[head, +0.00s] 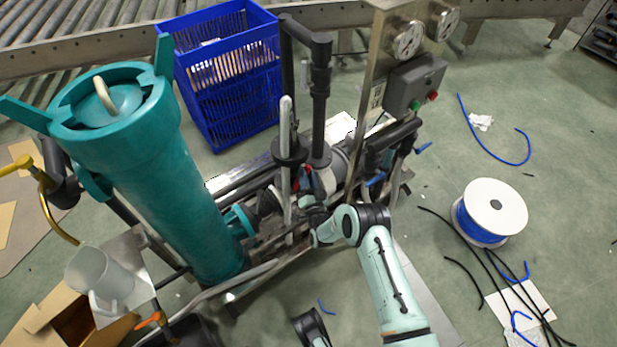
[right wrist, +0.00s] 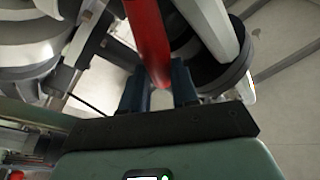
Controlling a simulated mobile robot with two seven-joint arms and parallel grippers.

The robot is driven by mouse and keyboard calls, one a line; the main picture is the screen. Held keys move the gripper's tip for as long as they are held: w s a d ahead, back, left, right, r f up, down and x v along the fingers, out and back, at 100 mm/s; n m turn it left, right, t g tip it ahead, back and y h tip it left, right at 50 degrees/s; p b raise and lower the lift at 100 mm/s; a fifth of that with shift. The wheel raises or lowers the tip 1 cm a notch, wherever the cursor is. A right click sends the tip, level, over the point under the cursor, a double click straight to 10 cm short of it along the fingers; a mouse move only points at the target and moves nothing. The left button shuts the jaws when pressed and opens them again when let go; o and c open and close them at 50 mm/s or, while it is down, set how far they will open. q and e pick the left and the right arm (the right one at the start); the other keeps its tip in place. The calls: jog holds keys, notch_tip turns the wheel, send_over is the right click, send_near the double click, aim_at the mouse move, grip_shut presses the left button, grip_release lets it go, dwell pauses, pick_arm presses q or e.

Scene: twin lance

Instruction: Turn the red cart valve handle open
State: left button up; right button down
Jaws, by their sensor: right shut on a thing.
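The red valve handle (right wrist: 148,38) is a red bar coming down from the top of the right wrist view. Its lower end lies between the two dark fingers of my right gripper (right wrist: 159,92), which is shut on it. In the head view my right gripper (head: 308,207) reaches in among the pipes of the cart (head: 268,267), beside a grey upright pipe. Only a small red spot (head: 308,170) shows near there, and I cannot tell whether it is the handle. The handle's pivot is hidden.
A tall teal filter vessel (head: 180,190) stands left of the gripper. Dark pipes (head: 320,95) and a panel with gauges and a grey button box (head: 414,84) rise behind it. A blue crate (head: 228,80), a white jug (head: 98,275) and a cable spool (head: 492,208) stand around the cart.

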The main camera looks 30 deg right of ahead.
jog(key=shift+a+n+t+y, duration=0.25)
jog(key=shift+n+t+y, duration=0.3)
jog(key=shift+n, duration=1.05)
jog(key=shift+a+n+t+y, duration=0.25)
jog(key=shift+n+t+y, duration=0.3)
jog(key=shift+n, duration=1.05)
jog(key=shift+a+n+t+y, duration=0.25)
jog(key=shift+n+t+y, duration=0.25)
jog(key=shift+n, duration=1.1)
jog(key=shift+s+y, duration=0.1)
jog(key=shift+y, duration=0.2)
jog(key=c, duration=0.9)
grip_release()
jog(key=shift+o, duration=0.2)
pick_arm(q)
jog(key=w+r+t+p, duration=0.2)
jog(key=w+r+p, duration=0.1)
jog(key=w, duration=0.4)
jog(key=shift+d+r+m+t+p, duration=0.35)
jog(key=shift+d+r, duration=0.1)
jog(key=shift+r, duration=0.15)
pick_arm(e)
jog(key=v, duration=1.3)
jog(key=shift+s, duration=0.2)
